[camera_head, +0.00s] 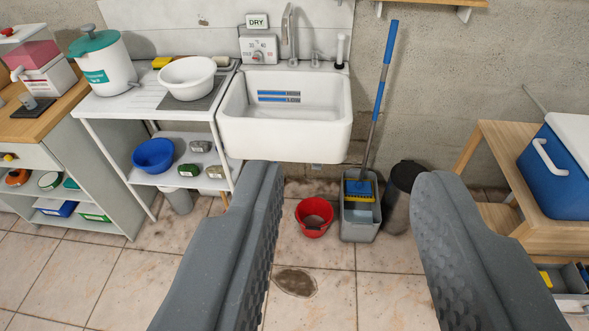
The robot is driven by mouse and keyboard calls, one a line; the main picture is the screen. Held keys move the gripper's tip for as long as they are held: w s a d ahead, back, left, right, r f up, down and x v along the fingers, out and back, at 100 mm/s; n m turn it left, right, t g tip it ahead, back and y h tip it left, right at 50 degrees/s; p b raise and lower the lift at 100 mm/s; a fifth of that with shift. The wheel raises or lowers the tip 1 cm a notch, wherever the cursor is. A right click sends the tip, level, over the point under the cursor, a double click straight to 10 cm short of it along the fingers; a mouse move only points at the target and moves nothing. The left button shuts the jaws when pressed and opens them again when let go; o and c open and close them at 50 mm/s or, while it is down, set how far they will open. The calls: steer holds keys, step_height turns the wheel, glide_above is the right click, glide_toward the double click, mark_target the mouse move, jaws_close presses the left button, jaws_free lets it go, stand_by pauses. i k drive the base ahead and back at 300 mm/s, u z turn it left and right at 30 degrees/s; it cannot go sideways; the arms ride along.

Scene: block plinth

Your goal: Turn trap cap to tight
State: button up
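The white sink (285,140) is mounted on the back wall, with a tap (289,35) above it. I cannot make out the trap cap. The space under the sink is in shadow, and only a small pale shape (316,166) shows just below its front edge. My gripper (348,178) is open, its two grey fingers wide apart in the foreground with nothing between them close by. It is well short of the sink, and the fingers cover part of the floor on both sides.
A red bucket (314,217), a grey mop bucket (361,222) with a blue-handled mop, and a dark bin (402,192) stand below the sink. A dark wet patch (295,282) lies on the tiles. Left is a white drainer stand (115,105); right, a wooden table (490,150) with a blue cooler.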

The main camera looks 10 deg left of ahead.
mark_target(315, 167)
steer(key=u, duration=0.1)
steer(key=i, duration=1)
steer(key=z, duration=0.1)
